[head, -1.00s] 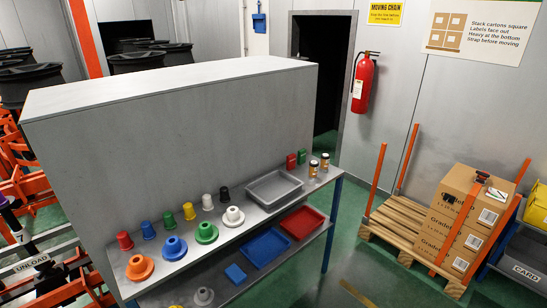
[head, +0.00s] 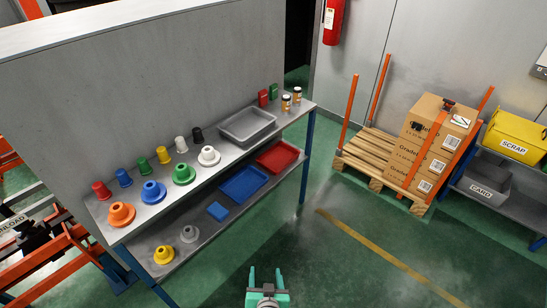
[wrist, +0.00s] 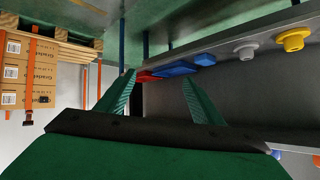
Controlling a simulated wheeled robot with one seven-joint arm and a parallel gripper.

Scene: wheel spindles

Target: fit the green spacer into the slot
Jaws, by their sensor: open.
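A green flanged spacer (head: 183,174) sits on the top shelf of the grey bench, between a blue and a white flanged piece. A smaller green cup-shaped piece (head: 144,166) stands behind it, against the back panel. I cannot tell any slot apart in these views. My gripper (head: 266,272) is at the bottom of the head view, over the green floor, in front of the bench and well away from the spacer. Its two green fingers are apart with nothing between them. In the wrist view the open fingers (wrist: 156,82) point towards the bench's lower shelf.
The bench top (head: 226,161) also holds orange, blue and white flanged pieces, several small cups and a grey tray (head: 247,137). Below are blue and red trays (head: 278,168). A pallet with cartons (head: 420,150) stands right. Orange frames stand at left. The floor between is clear.

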